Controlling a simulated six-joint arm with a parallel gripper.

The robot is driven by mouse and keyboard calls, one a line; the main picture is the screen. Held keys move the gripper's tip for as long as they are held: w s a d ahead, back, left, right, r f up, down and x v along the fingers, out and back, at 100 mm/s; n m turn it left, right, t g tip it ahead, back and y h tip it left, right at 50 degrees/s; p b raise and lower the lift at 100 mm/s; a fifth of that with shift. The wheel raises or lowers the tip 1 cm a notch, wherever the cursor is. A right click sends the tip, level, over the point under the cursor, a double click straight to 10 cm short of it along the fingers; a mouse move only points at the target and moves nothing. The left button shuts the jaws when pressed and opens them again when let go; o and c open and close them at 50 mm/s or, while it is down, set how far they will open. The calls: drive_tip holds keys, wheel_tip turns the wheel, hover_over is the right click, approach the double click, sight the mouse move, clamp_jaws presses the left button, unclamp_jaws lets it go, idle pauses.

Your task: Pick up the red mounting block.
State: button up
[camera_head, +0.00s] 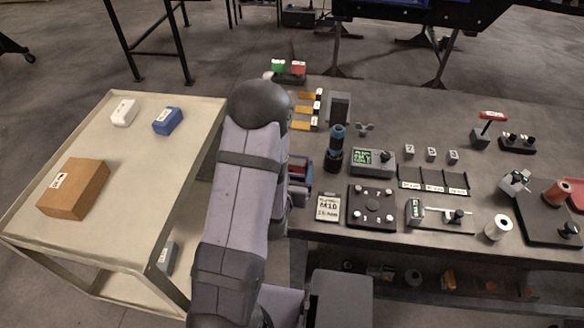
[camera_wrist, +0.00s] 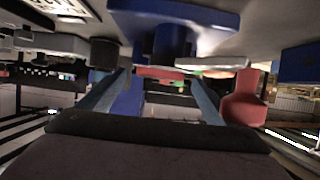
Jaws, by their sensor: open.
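I cannot tell for sure which red thing is the red mounting block. In the head view a small red piece (camera_head: 298,165) shows just right of my arm at the bench's left edge, partly hidden, with a blue part (camera_head: 299,186) below it. A red rounded shape (camera_wrist: 244,98) is right of the fingers. My gripper is hidden behind my arm in the head view.
The dark bench (camera_head: 385,90) holds a meter (camera_head: 373,161), a dark plate with posts (camera_head: 371,207), a white card (camera_head: 327,206) and a red-handled tool (camera_head: 493,116). A cart (camera_head: 100,215) at left carries a brown box (camera_head: 74,188), a blue block (camera_head: 168,120) and a white block (camera_head: 124,112).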

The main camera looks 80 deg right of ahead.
drive_tip(key=shift+p+x, duration=0.45)
drive_tip(key=shift+x, duration=0.95)
drive_tip(key=shift+r, duration=0.1)
drive_tip(key=c, duration=1.4)
drive_tip(key=shift+o, duration=0.2)
wheel_tip(320, 180, up, 10)
drive_tip(key=p, duration=0.7)
